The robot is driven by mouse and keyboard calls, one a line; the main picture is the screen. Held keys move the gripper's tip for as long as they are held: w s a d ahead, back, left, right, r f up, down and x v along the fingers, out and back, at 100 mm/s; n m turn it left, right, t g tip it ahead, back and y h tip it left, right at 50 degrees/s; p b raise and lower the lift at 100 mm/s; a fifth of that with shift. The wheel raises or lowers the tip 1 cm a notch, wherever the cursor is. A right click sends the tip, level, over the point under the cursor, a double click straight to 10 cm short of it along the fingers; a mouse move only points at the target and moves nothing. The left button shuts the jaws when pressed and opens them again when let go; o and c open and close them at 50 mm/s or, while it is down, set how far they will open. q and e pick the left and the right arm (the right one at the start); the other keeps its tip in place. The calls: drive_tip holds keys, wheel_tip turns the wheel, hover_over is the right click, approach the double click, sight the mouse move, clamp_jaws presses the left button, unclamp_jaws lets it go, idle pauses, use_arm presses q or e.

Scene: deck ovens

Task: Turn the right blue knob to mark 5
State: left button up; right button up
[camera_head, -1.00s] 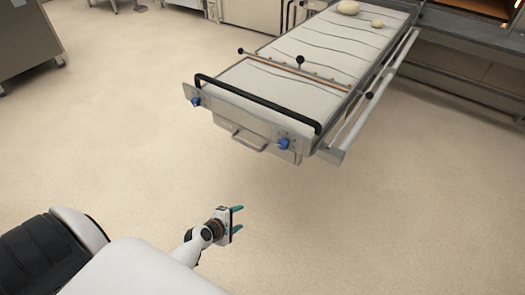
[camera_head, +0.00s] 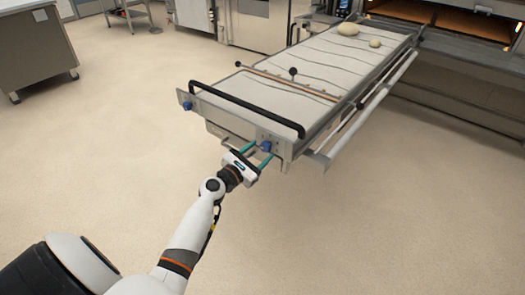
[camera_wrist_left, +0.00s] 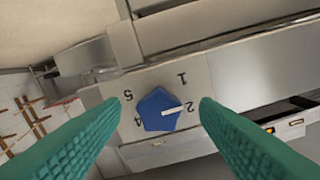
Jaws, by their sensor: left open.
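The right blue knob (camera_head: 266,146) sits on the front panel of the long loader (camera_head: 283,148), at its right end. In the left wrist view the knob (camera_wrist_left: 158,112) is five-sided, and its white pointer points at mark 2. Marks 1, 2, 4 and 5 are readable around it and look upside down; mark 5 is on the upper left of the knob. My left gripper (camera_head: 257,154) is open, with its green fingers pointing at the knob. In the left wrist view the fingertips (camera_wrist_left: 159,103) are on either side of the knob, apart from it. My right gripper is not in view.
A left blue knob (camera_head: 187,105) is at the panel's other end. A black bar (camera_head: 246,108) runs along the loader's front edge, above the panel. Two dough pieces (camera_head: 348,29) lie at its far end, near the ovens. The floor around is clear.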

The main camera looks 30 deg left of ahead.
use_arm(q)
drive_tip(key=shift+w, duration=1.1)
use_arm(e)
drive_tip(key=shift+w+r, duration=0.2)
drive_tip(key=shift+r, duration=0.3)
use_arm(q)
drive_tip(key=c, duration=1)
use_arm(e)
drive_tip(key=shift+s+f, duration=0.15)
use_arm(q)
drive_tip(key=shift+f, duration=0.1)
